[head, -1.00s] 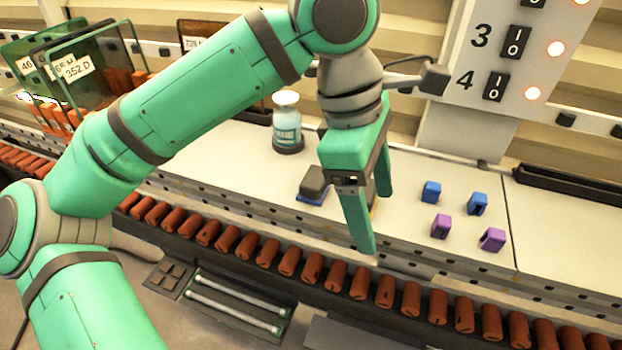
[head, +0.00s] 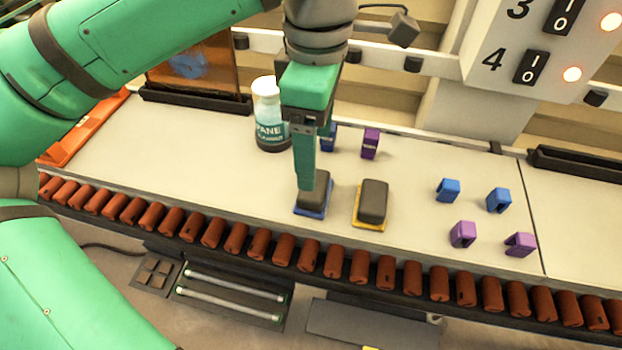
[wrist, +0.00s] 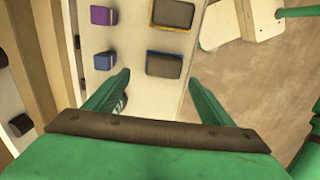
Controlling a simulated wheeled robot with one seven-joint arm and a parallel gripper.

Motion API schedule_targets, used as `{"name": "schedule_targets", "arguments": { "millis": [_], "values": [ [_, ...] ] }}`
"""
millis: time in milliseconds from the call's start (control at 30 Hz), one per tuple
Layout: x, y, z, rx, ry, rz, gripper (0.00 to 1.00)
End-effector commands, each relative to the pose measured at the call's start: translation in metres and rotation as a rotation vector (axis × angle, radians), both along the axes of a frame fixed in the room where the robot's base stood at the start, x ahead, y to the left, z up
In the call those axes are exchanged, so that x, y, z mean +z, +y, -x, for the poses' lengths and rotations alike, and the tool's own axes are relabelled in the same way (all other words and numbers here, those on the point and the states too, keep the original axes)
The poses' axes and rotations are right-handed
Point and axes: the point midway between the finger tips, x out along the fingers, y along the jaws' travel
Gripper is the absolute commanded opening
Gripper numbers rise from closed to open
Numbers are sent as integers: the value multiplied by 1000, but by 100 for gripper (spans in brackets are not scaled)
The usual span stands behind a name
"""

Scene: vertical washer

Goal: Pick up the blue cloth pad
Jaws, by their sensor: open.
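The blue cloth pad (head: 318,193), a dark grey block on a blue base, lies flat on the pale worktop near its front edge. In the wrist view it (wrist: 164,66) shows between and beyond my fingertips. My gripper (head: 315,165) is open, pointing down over the pad, with nothing between its fingers. In the head view the near finger covers the pad's left part; I cannot tell if it touches. In the wrist view my gripper (wrist: 160,78) has one finger on each side. A similar pad with a yellow base (head: 372,203) lies just right.
A labelled white-capped bottle (head: 268,115) stands behind left of my gripper. A blue block (head: 328,138) and a purple block (head: 370,143) stand behind the pads. Several small blocks (head: 462,234) lie to the right. Brown rollers (head: 310,254) line the front edge.

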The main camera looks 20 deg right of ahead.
Motion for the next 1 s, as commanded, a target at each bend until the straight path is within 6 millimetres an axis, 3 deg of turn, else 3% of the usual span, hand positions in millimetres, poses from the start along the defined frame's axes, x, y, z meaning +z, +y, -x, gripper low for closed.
{"name": "schedule_targets", "arguments": {
  "millis": [133,467,700,967,1000],
  "values": [
    [-23,2,0,2,2,1,76],
    [-49,1,1,-4,2,1,76],
    [-81,2,1,-4,1,0,76],
    [-86,2,1,-3,-2,1,76],
    [-86,2,1,-3,-2,1,71]
  ]
}}
